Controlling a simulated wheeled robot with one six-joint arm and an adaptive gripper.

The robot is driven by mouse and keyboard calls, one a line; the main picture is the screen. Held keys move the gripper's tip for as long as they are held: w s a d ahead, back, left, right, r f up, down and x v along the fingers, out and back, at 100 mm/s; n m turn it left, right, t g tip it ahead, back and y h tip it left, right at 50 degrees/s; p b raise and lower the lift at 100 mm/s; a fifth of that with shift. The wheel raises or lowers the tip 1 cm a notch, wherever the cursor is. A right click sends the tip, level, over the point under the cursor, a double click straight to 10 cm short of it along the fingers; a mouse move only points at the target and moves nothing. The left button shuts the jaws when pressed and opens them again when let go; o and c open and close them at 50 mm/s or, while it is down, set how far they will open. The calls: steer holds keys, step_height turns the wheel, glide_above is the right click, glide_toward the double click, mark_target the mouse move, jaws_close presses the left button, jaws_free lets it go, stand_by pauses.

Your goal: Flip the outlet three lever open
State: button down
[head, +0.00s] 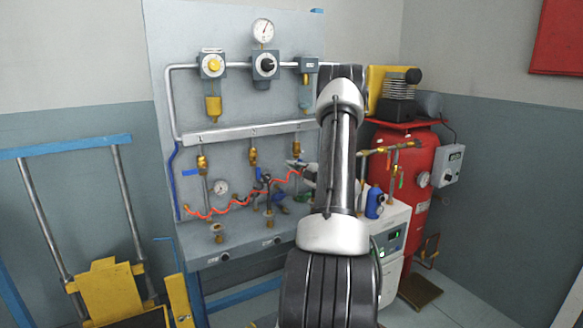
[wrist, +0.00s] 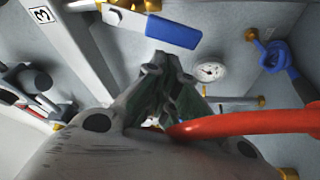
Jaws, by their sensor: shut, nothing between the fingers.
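The outlet three lever (wrist: 172,30) is a flat blue handle on a brass and metal valve at the top of the wrist view, near the label 3 (wrist: 42,14). It extends sideways, to the right, from the valve. My gripper (wrist: 165,62) is shut and empty. Its fingertips appear just below the lever in that view; I cannot tell whether they touch it. In the head view my arm covers much of the outlet three area, and only a small bit of blue shows beside the gripper.
A red coiled hose (wrist: 260,122) crosses close to the gripper's right side. A gauge (wrist: 210,72) and another blue handle (wrist: 283,60) lie beyond. In the head view, a red tank (head: 408,165) and a white unit (head: 392,222) stand right of the panel (head: 230,110).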

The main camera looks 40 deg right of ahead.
steer(key=shift+s+d+f, duration=0.1)
steer(key=shift+d+f, duration=0.05)
steer(key=shift+d, duration=0.2)
steer(key=n, duration=0.1)
steer(key=d+f+n+g, duration=0.1)
steer(key=n, duration=0.2)
steer(key=shift+s+d+f+g, duration=0.25)
steer(key=shift+d+g, duration=0.05)
steer(key=shift+d, duration=0.05)
